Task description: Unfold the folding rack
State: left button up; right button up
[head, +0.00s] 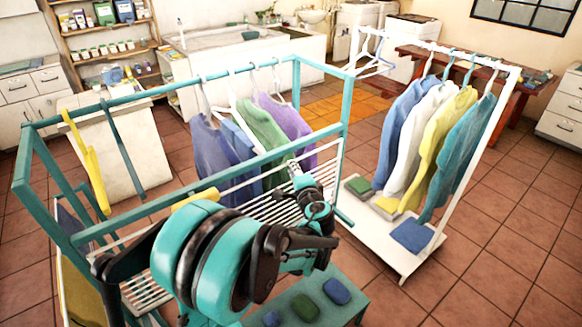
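A teal rack frame (236,186) stands close in front of me, with long upper rails and upright posts. White slatted parts (150,290) show inside and below it; which parts fold I cannot tell. Shirts in blue, green and purple (285,122) hang from its far rail on white hangers. My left gripper (298,180) is at the end of the teal and black arm, in front of the near rail and the white slats at the rack's right part. Its fingers are small and dark, and I cannot tell whether they touch the rack. My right gripper is not in view.
A white garment rack (425,255) with several shirts and folded cloths stands at right. A low teal bench (290,308) with folded cloths is at the front. A wooden table (480,75), white tub (240,75) and shelves line the back. Tiled floor is clear at right.

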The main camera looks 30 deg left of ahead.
pick_arm(q)
jog(key=x, duration=0.3)
jog(key=shift+w, duration=0.1)
grip_shut()
